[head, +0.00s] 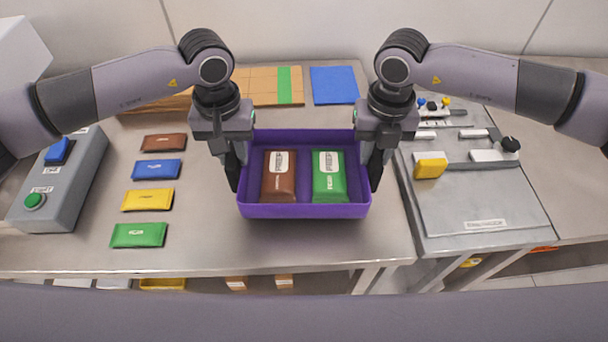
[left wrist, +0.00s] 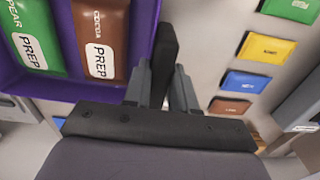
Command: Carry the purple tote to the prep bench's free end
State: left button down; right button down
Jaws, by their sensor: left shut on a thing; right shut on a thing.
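The purple tote (head: 304,211) is in the middle of the head view, over the metal bench. I cannot tell whether it touches the top. It holds a brown pouch (head: 279,176) and a green pouch (head: 328,177), both with white labels reading PREP. My left gripper (head: 236,172) is shut on the tote's left wall, and my right gripper (head: 376,170) is shut on its right wall. In the left wrist view the tote's purple wall (left wrist: 143,40) lies at the fingers. The prep bench (head: 215,225) has bare metal in front of the tote.
Brown (head: 164,142), blue (head: 157,169), yellow (head: 147,199) and green (head: 138,235) packets lie in a column left of the tote. A grey switch box (head: 62,180) stands at far left. A blue mat (head: 334,85) and a wooden board (head: 262,87) lie behind. A grey machine (head: 470,195) stands right.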

pick_arm(q)
jog(key=shift+r, duration=0.35)
pick_arm(e)
jog(key=shift+r, duration=0.35)
